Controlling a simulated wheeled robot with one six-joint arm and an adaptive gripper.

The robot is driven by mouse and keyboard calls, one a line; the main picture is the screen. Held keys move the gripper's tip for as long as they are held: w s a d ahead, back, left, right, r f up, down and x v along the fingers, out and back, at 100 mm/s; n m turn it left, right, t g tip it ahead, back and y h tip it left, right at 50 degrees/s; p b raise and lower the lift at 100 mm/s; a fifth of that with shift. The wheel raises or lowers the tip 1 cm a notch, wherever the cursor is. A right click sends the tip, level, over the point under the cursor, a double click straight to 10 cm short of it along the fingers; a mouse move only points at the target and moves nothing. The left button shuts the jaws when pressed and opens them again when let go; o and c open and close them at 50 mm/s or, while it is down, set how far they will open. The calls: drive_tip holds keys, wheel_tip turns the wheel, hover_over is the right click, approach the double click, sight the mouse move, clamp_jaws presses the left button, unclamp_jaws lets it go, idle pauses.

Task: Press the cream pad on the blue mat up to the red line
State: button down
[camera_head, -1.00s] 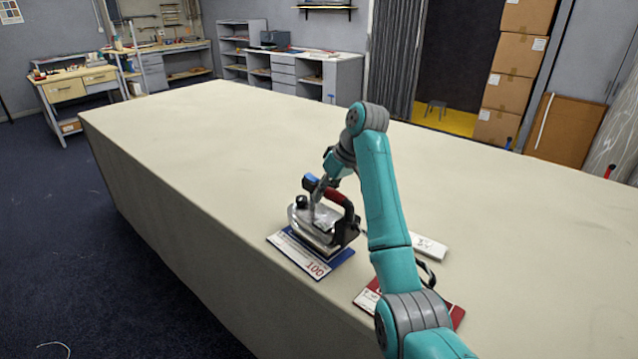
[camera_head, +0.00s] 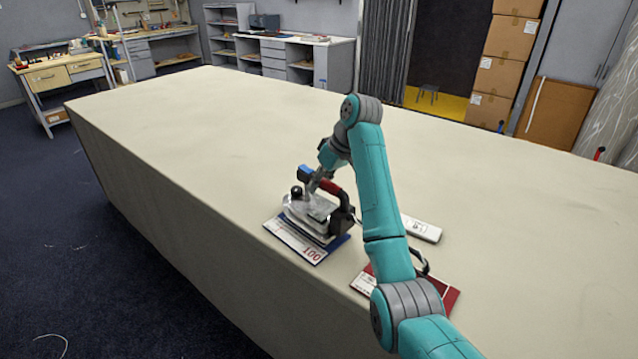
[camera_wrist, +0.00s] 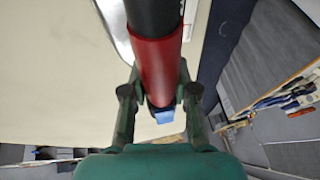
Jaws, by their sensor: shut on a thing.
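The clothes iron (camera_head: 318,212), with a silvery body, black heel and red handle grip (camera_head: 330,187), stands over the blue mat (camera_head: 341,243). My gripper (camera_head: 317,184) is shut on its handle from above. In the wrist view, the fingers of my gripper (camera_wrist: 160,95) lie either side of the red grip (camera_wrist: 157,70), with a blue piece just below it. The mat's front left part carries a white printed panel (camera_head: 290,240) with a red "100". I cannot make out the cream pad or the red line for certain; the iron covers that part of the mat.
A red mat (camera_head: 441,291) with a white panel lies to the right, partly behind my arm. A white block (camera_head: 422,229) with dark marks lies behind it. The long cloth table (camera_head: 200,130) is clear at the left and back; its front edge runs close to the mats.

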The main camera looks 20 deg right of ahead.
drive_tip(key=shift+f, duration=0.65)
idle(0.7)
drive_tip(key=shift+s+f, duration=0.1)
drive_tip(key=shift+f, duration=0.15)
idle(1.1)
drive_tip(key=shift+s, duration=0.15)
